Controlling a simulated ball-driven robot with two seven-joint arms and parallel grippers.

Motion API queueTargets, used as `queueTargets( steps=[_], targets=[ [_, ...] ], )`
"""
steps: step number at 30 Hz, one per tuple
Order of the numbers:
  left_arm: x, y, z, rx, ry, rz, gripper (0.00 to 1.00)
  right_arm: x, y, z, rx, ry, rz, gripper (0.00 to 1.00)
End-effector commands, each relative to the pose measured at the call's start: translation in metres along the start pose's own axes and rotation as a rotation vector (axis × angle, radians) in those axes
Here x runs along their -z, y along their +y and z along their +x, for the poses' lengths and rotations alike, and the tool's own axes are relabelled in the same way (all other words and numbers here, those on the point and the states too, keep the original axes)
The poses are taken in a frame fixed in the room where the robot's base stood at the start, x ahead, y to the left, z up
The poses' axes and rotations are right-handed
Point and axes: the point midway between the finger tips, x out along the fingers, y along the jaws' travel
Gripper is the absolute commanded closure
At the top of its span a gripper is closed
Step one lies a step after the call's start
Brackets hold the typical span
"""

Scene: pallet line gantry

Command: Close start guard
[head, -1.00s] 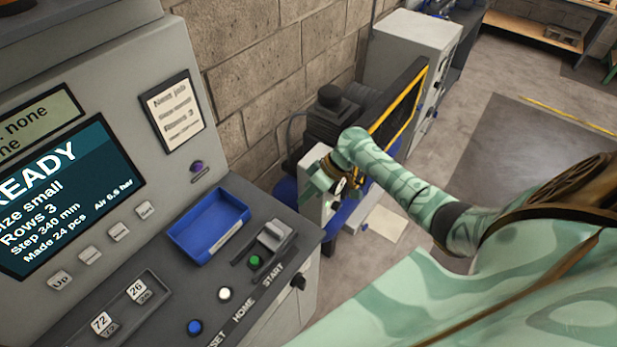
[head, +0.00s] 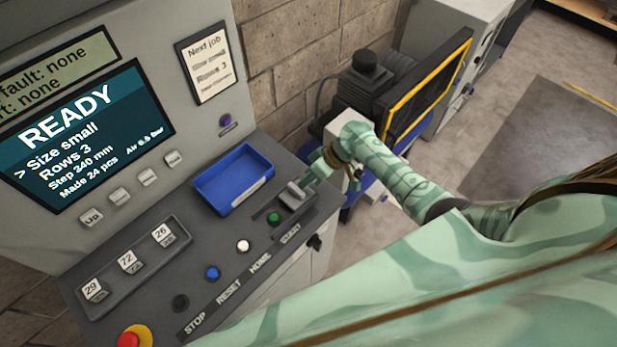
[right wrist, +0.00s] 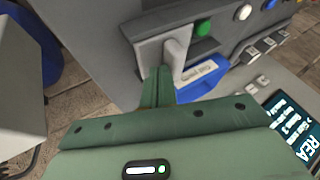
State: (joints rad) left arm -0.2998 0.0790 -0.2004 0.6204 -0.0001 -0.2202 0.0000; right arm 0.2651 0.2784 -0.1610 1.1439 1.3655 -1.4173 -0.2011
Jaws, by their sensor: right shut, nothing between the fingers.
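The start guard (head: 294,196) is a small grey cover with a raised tab, at the right end of the console's button row. It stands open beside the green start button (head: 273,218), which is uncovered. In the right wrist view the guard (right wrist: 150,52) is a light plate with a tab, and the green button (right wrist: 203,28) shows beyond it. My right gripper (head: 316,172) is shut and empty, just right of the guard. In the wrist view its fingertips (right wrist: 158,75) are at the guard's near edge; I cannot tell whether they touch. My left gripper is not in view.
A blue tray (head: 234,181) lies on the console behind the buttons. White, blue and black buttons and a red stop knob (head: 130,338) line the front. The screen (head: 85,135) reads READY. A machine with a black-and-yellow panel (head: 430,90) stands behind my right arm.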

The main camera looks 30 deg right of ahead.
Motion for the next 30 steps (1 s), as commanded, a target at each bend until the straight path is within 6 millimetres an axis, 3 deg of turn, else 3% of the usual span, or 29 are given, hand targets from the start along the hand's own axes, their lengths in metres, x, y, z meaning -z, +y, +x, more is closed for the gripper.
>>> queueTargets(
  steps=[13, 30],
  targets=[
    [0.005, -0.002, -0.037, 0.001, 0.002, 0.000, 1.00, 0.001, -0.077, 0.038, 0.002, -0.002, 0.000, 1.00],
    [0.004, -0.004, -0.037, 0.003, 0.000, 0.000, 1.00, -0.002, -0.085, 0.045, 0.006, -0.003, 0.000, 1.00]
  ],
)
